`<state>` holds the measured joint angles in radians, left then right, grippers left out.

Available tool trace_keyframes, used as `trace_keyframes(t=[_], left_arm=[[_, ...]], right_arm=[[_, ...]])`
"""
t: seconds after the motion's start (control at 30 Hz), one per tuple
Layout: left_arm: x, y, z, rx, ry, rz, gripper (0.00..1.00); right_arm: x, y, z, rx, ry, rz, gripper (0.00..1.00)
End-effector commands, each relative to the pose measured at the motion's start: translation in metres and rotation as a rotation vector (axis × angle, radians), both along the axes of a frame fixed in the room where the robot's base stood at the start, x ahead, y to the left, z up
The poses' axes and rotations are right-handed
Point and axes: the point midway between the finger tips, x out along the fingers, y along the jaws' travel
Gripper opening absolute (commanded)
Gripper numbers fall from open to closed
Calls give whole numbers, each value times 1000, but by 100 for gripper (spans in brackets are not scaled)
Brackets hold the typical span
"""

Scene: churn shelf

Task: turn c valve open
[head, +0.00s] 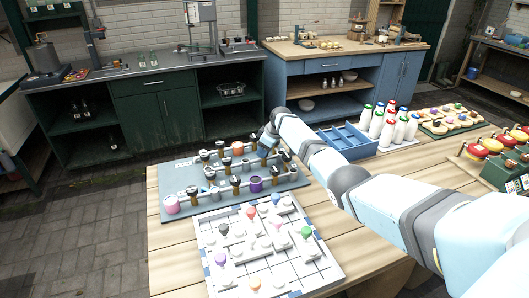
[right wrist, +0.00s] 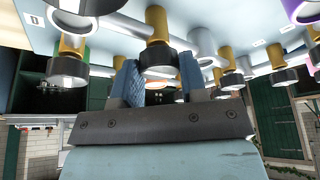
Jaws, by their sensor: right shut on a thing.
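A blue-grey valve board (head: 176,183) lies on the wooden table. It carries pipes and several yellow valves with black knobs, plus a pink cup (head: 171,205) and a purple cup (head: 256,184). My right gripper (head: 267,140) is at the board's back right part, small and partly hidden by my arm. In the right wrist view, which is upside down, its fingers are on both sides of one valve's black knob (right wrist: 158,57) with a yellow stem. The gripper is shut on this knob. I cannot read this valve's letter; a "D" label (right wrist: 35,18) shows off to the left. My left gripper is out of view.
A white board with coloured pegs (head: 228,272) lies in front of the valve board. To the right are a blue tray (head: 345,138), white bottles (head: 387,128) and a green board of round pieces (head: 436,128). Other knobs (right wrist: 68,70) stand close around the gripper.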

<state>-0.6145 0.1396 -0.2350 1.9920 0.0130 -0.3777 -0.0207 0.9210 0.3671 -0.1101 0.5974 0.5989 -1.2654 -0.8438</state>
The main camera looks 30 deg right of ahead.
Motion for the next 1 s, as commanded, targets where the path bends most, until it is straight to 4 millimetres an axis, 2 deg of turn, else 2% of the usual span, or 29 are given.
trace_keyframes(t=[0.47,0.5,0.6,0.87,1.0], left_arm=[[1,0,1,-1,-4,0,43],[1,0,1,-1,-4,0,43],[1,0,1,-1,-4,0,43],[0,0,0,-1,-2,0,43],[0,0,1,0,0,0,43]], right_arm=[[0,0,1,-1,-2,14,16],[0,0,1,-1,-2,14,46],[0,0,1,-1,0,13,64],[0,0,1,-1,0,13,64],[-3,-3,10,-1,-2,11,64]])
